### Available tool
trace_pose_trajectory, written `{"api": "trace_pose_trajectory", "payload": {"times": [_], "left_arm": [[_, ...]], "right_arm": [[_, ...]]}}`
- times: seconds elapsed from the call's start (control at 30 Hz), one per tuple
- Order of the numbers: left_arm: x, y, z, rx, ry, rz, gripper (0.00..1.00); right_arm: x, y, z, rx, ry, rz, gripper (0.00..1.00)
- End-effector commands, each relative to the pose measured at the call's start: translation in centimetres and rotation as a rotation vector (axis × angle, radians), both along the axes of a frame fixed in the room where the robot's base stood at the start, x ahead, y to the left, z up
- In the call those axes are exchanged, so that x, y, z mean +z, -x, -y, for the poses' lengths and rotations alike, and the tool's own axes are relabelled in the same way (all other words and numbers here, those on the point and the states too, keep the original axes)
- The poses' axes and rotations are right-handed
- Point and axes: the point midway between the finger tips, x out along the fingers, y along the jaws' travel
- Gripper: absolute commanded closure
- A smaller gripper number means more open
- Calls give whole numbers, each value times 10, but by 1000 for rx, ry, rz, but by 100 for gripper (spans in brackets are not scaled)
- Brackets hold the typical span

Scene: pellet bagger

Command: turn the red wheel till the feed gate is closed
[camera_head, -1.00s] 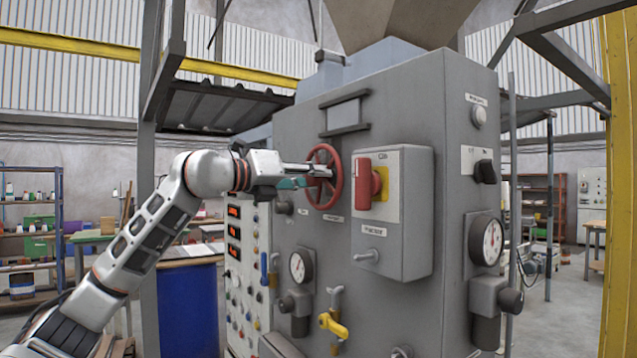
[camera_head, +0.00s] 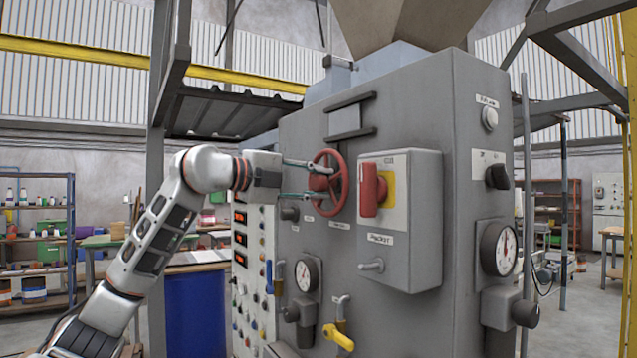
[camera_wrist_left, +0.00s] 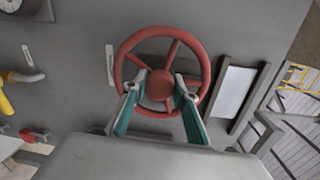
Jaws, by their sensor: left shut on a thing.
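The red wheel (camera_head: 328,183) is mounted on the front of the grey machine, left of the red switch. It has a round rim, spokes and a central hub, and also shows in the left wrist view (camera_wrist_left: 162,87). My left gripper (camera_head: 312,182) reaches it from the left, one finger above the other. In the left wrist view its teal-padded fingers (camera_wrist_left: 160,85) are on either side of the hub, shut on the wheel. A light plate (camera_head: 345,119) sits between two dark rails above the wheel; I cannot tell whether it is the feed gate. My right gripper is out of view.
A grey box with a red switch (camera_head: 370,190) juts out just right of the wheel. Below are a pressure gauge (camera_head: 306,274) and a yellow valve handle (camera_head: 338,338). A button panel (camera_head: 252,290) and a blue drum (camera_head: 196,310) stand at left.

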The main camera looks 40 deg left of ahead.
Motion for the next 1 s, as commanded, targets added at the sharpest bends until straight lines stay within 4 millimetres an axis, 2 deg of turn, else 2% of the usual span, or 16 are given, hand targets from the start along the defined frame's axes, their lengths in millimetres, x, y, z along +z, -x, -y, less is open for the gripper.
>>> {"api": "trace_pose_trajectory", "payload": {"times": [0.6, 1.0], "left_arm": [[-2, 0, 0, -1, 534, -225, 100], [-2, -1, 1, -2, 771, -324, 100]], "right_arm": [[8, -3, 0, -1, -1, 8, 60], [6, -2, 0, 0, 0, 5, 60]]}}
